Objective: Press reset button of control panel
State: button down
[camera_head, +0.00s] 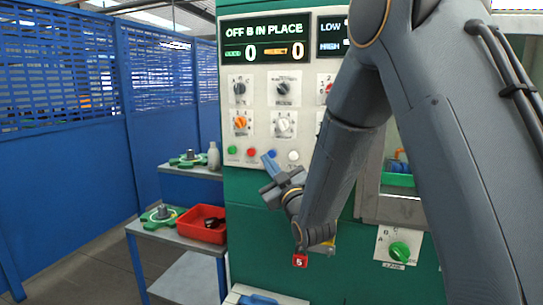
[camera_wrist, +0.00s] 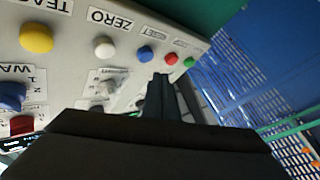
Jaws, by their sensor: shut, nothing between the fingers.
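The control panel (camera_head: 265,122) is a pale plate on a green cabinet. A green button (camera_head: 232,150), a red button (camera_head: 251,152) and a white button (camera_head: 293,155) show in its lower row. In the wrist view I see the green (camera_wrist: 188,62), red (camera_wrist: 171,59), blue (camera_wrist: 146,53) and white (camera_wrist: 104,47) buttons. A small label (camera_wrist: 184,43) by the red and green buttons is too blurred to read surely. My gripper (camera_head: 269,158) is shut and empty, its tips near the red and blue buttons. It also shows in the wrist view (camera_wrist: 161,78). Contact cannot be told.
Knobs, including an orange one (camera_head: 240,122), sit above the buttons. A yellow button (camera_wrist: 36,38) is left of the white one in the wrist view. A shelf (camera_head: 170,238) with a red bin (camera_head: 203,224) stands left of the cabinet. A blue fence (camera_head: 60,150) is farther left.

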jog(key=s, duration=0.1)
jog(key=s+a, duration=0.1)
jog(key=s, duration=0.1)
jog(key=shift+s, duration=0.1)
dwell(0.7)
jog(key=s+d+f+m+g+h, duration=0.3)
jog(key=d+f+g, duration=0.1)
jog(key=d+f, duration=0.25)
jog(key=s+d+f+m+g+h, duration=0.25)
jog(key=d+f+g, duration=0.2)
jog(key=f, duration=0.25)
jog(key=s+d+f+m+g+h, duration=0.1)
jog(key=s+d+f+g, duration=0.2)
jog(key=s, duration=0.5)
jog(key=s+d+f+m+g+h, duration=0.1)
jog(key=s+d+f+m+g, duration=0.1)
jog(key=s, duration=0.6)
jog(key=s+d+f+m+g+h, duration=0.1)
jog(key=s+d+f+g, duration=0.2)
jog(key=s, duration=0.6)
jog(key=shift+d+f+m+g, duration=0.35)
jog(key=shift+f+g, duration=0.25)
jog(key=shift+g, duration=0.45)
